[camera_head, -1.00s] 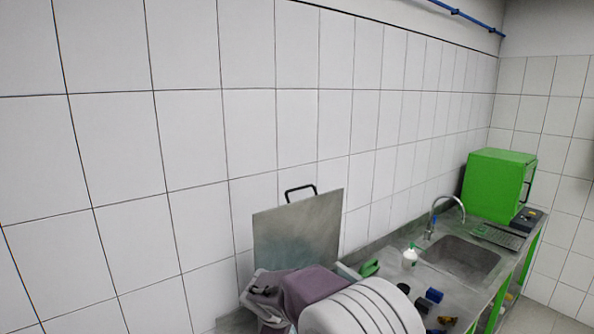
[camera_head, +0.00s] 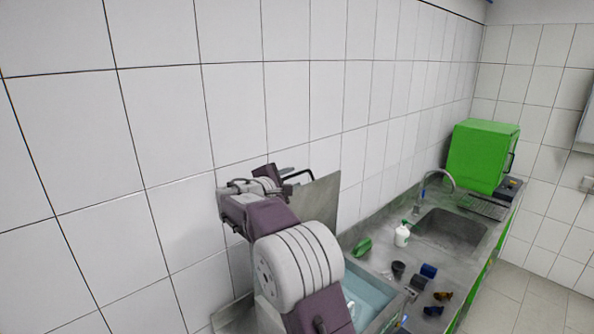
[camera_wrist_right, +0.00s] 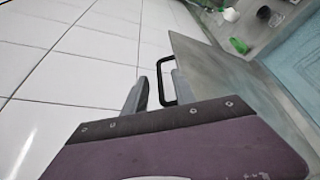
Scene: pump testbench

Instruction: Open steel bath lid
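The steel bath lid (camera_head: 318,203) stands raised and steep near the tiled wall, partly hidden by my right arm. Its surface also shows in the right wrist view (camera_wrist_right: 225,85). The black lid handle (camera_head: 299,174) is at its upper edge. My right gripper (camera_head: 277,177) is beside the handle. In the right wrist view, its two fingers (camera_wrist_right: 158,92) are apart, with part of the handle loop (camera_wrist_right: 161,78) between them; contact is not clear. The open bath (camera_head: 371,289) holds pale blue liquid. My left gripper is not in view.
A green block (camera_head: 362,247), a white bottle (camera_head: 402,235) and several small dark, blue and yellow parts stand on the steel counter right of the bath. A sink with a faucet (camera_head: 437,180) and a green box (camera_head: 481,155) lie farther back. The wall is close behind the lid.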

